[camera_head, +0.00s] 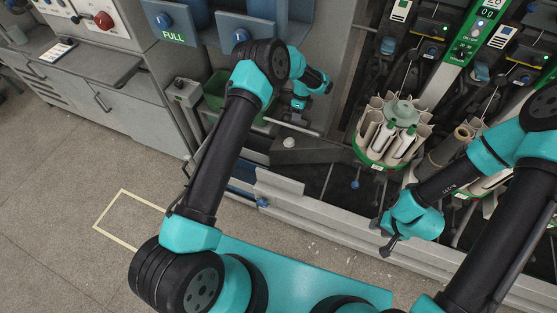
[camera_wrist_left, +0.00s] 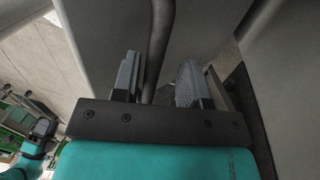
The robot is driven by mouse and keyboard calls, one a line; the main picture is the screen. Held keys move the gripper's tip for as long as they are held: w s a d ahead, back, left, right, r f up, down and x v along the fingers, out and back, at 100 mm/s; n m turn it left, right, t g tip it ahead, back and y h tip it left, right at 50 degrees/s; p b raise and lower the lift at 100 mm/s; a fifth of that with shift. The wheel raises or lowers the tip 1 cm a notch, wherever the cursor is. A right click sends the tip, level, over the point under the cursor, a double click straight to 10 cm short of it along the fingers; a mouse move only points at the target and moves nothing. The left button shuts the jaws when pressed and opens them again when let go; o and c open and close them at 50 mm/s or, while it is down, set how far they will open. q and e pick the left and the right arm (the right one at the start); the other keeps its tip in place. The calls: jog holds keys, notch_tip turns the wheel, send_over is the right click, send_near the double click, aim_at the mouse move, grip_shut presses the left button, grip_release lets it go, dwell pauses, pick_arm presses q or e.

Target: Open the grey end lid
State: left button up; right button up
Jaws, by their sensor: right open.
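My left gripper (camera_head: 298,112) is in the grey recess at the machine's end, just above a pale bar (camera_head: 292,128). In the left wrist view its two fingers (camera_wrist_left: 158,85) stand apart, with a dark curved bar (camera_wrist_left: 160,40) running up between them. A gap shows between that bar and the right finger, so I see no firm hold. Grey panels (camera_wrist_left: 215,30) surround it. A low grey cover (camera_head: 315,152) with a pale knob lies below; I cannot tell surely which grey part is the end lid. My right gripper (camera_head: 381,235) is open and empty, low before the machine.
A round holder (camera_head: 369,155) with white bobbins stands right of the grey cover. A green bin (camera_head: 215,88) sits behind my left arm. Grey cabinets (camera_head: 125,105) line the left. The floor at lower left, with a yellow outline (camera_head: 110,205), is free.

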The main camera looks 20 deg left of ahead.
pick_arm(q)
jog(key=s+f, duration=1.3)
jog(key=f, duration=0.3)
jog(key=shift+s+a+f, duration=0.15)
jog(key=shift+a+f, duration=0.25)
jog(key=s+a+r+n+t+h, duration=0.1)
jog(key=s+a+r+n+h, duration=0.1)
jog(key=s+r+n, duration=0.5)
jog(key=s+a+r+n+t+h, duration=0.2)
jog(key=s+r+n, duration=0.6)
jog(key=s+n, duration=0.5)
jog(key=s+a, duration=0.1)
jog(key=s, duration=0.3)
jog(key=shift+s+a+r+n, duration=0.15)
jog(key=shift+s+r+n, duration=0.05)
jog(key=shift+s+n, duration=0.1)
jog(key=shift+w, duration=0.1)
